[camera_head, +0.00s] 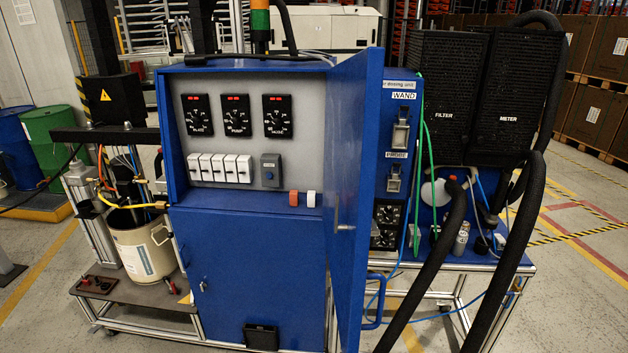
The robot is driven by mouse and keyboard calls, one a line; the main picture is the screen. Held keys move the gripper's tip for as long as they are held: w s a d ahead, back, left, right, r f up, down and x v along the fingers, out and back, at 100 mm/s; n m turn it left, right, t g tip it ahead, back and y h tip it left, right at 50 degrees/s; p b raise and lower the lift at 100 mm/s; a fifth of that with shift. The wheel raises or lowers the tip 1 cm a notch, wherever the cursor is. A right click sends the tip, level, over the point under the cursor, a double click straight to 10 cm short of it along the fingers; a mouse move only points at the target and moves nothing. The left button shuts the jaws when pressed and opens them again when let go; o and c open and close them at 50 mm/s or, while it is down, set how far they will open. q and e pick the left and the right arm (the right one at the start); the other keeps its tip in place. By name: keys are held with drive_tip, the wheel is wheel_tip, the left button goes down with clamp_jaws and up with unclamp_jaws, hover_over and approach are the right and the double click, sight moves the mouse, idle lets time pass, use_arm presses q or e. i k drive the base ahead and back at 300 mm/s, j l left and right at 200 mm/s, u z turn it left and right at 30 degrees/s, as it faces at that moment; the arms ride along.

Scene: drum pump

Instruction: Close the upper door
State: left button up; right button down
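The upper door (357,190) of the blue cabinet stands wide open at the cabinet's right side. It swings out toward me and shows nearly edge-on. A small silver latch or handle (338,226) is on its inner face, and a blue pull handle (376,300) sticks out on its outer side. The open upper compartment shows a grey panel (250,100) with three black dials, a row of white switches and a grey knob box. The lower door (250,270) looks shut. Neither of my grippers is in view.
Thick black hoses (432,265) hang in front at the right, near the open door. The meter and filter boxes (445,95) stand behind them. A bucket (143,245) stands on a bench at the left. The floor at far right is clear.

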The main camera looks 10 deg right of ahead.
sight(355, 85)
drive_tip(key=l+u, duration=0.9)
drive_tip(key=u, duration=0.15)
drive_tip(key=i+l+z, duration=0.25)
drive_tip(key=l, duration=0.15)
drive_tip(key=i+l+z, duration=0.25)
drive_tip(key=l, duration=0.15)
drive_tip(key=k, duration=0.1)
